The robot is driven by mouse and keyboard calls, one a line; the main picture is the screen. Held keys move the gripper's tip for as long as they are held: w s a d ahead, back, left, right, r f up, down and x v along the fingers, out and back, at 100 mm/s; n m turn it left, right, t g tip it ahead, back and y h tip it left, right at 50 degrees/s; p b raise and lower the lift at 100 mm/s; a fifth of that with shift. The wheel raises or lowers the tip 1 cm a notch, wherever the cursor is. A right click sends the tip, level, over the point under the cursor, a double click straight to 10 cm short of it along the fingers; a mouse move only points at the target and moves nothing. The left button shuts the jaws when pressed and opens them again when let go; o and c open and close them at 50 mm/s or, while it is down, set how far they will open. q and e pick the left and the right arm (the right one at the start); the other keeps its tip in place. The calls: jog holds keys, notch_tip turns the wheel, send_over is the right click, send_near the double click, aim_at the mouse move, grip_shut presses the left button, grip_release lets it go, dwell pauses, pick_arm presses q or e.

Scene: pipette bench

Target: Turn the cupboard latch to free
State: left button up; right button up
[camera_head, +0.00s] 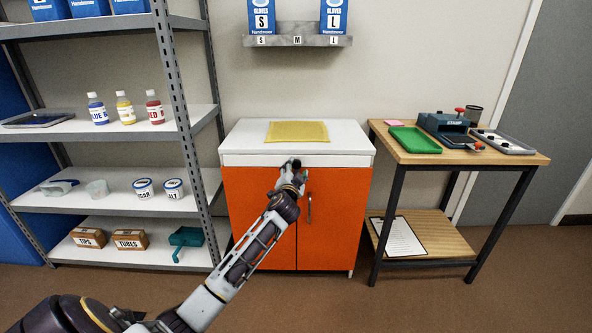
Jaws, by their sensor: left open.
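The cupboard (245,215) has orange doors and a white top, and stands against the wall in the middle of the head view. A vertical metal handle (309,208) shows on its right door. My left gripper (291,164) is in front of the upper part of the doors, near the seam between them. It is open, and I see nothing held in it. The latch is not visible; my gripper and wrist cover that part of the doors. My right gripper is not in view.
A yellow mat (298,131) lies on the cupboard top. A grey shelf rack (186,130) stands close on the left. A wooden table (480,157) with a green tray (415,140) stands on the right. The floor before the cupboard is clear.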

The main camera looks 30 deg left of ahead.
pick_arm(q)
jog(key=shift+b+x, duration=0.4)
jog(key=shift+x, duration=1.1)
grip_shut()
